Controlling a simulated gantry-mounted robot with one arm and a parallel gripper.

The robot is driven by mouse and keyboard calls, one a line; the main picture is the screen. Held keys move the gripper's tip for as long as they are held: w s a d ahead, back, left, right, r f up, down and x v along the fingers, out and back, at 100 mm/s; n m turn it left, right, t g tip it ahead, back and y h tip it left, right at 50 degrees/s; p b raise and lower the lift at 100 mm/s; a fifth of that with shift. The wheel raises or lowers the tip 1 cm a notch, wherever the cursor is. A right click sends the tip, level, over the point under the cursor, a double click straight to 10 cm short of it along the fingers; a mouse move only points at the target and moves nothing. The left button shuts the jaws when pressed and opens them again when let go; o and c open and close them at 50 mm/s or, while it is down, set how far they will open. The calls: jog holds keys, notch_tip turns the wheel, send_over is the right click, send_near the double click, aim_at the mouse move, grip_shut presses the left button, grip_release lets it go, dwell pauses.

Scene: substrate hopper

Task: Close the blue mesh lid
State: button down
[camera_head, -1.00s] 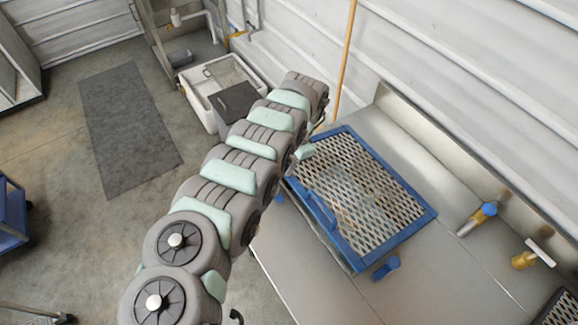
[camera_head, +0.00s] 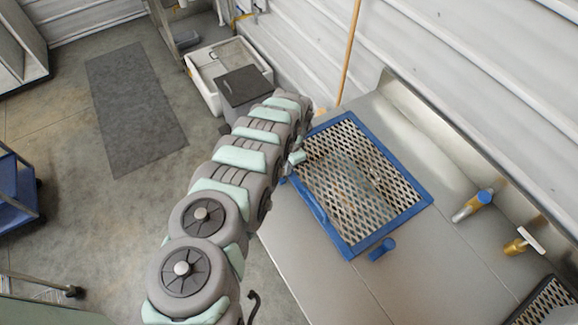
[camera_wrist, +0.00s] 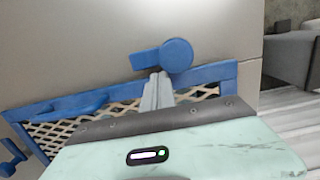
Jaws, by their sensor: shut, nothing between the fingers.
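The blue mesh lid (camera_head: 352,183) shows in the head view as a metal mesh panel in a blue frame on the steel counter. It appears to lie flat or nearly flat; a small remaining gap cannot be told. In the wrist view, the lid's mesh (camera_wrist: 62,128) and a blue handle (camera_wrist: 82,106) show at the left. A round blue latch (camera_wrist: 176,55) sits by the frame's edge; it also shows in the head view (camera_head: 382,249). My gripper (camera_wrist: 158,80) is shut and empty, its fingertips at the blue edge beside a latch. Contact cannot be told.
Two valves with blue (camera_head: 474,205) and white (camera_head: 523,242) handles stand right of the lid. A corrugated wall and a wooden pole (camera_head: 349,50) are behind. A white sink (camera_head: 212,75) and grey bin (camera_head: 244,88) stand beyond my arm. The counter front is clear.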

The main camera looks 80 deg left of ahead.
jog(key=shift+d+f, duration=0.15)
jog(key=shift+f, duration=0.75)
notch_tip(320, 180, up, 6)
jog(key=p, duration=0.4)
jog(key=shift+s+f, duration=0.1)
jog(key=shift+s, duration=0.05)
jog(key=shift+w+a+r, duration=0.2)
jog(key=shift+a+r, duration=0.05)
jog(key=shift+r, duration=0.05)
notch_tip(320, 180, up, 9)
jog(key=b, duration=0.1)
jog(key=shift+d+r, duration=0.15)
jog(key=shift+r, duration=0.05)
jog(key=shift+s, duration=0.1)
